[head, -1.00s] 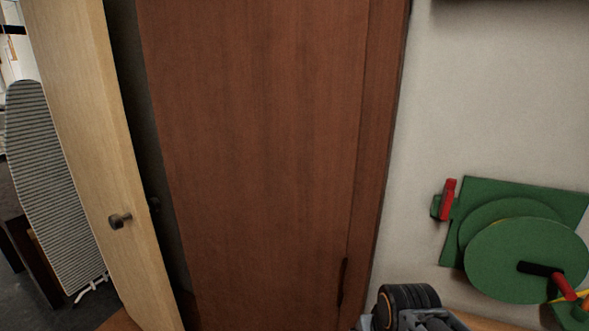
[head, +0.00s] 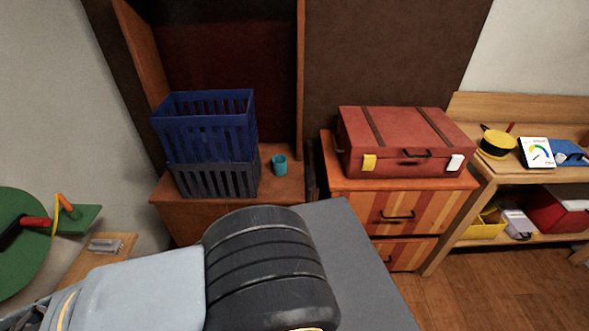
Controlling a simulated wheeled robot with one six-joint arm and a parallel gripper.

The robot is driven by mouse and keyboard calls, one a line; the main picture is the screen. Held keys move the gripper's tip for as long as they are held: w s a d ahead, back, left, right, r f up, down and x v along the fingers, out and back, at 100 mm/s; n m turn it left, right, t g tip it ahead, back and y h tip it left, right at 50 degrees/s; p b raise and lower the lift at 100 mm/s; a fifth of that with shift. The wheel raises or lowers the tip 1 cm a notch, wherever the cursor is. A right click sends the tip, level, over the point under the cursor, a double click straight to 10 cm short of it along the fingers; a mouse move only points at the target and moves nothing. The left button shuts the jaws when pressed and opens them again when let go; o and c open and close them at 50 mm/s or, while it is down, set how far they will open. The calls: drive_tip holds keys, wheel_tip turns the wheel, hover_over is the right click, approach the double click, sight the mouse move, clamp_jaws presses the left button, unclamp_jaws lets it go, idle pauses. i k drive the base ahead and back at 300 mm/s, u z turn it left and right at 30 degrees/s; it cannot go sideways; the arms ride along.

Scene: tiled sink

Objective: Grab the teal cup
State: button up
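The teal cup (head: 280,164) is small and stands upright on the wooden shelf surface, just right of the stacked crates. It is some way off, beyond my arm, with nothing touching it that I can see. My arm crosses the lower part of the head view, its large dark joint nearest the middle. My gripper itself does not show in the view.
A blue crate (head: 208,125) sits on a dark grey crate (head: 219,180) left of the cup. A red suitcase (head: 401,139) lies on a striped drawer unit (head: 396,213) to the right. A workbench (head: 467,181) stands farther right. Wooden floor (head: 515,285) is clear at lower right.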

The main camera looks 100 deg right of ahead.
sight(279, 162)
drive_tip(key=z, duration=1.45)
drive_tip(key=k, duration=0.15)
drive_tip(key=z, duration=2.1)
drive_tip(key=k, duration=1.2)
drive_tip(key=u, duration=0.65)
drive_tip(key=i, duration=1.9)
drive_tip(key=z, duration=0.35)
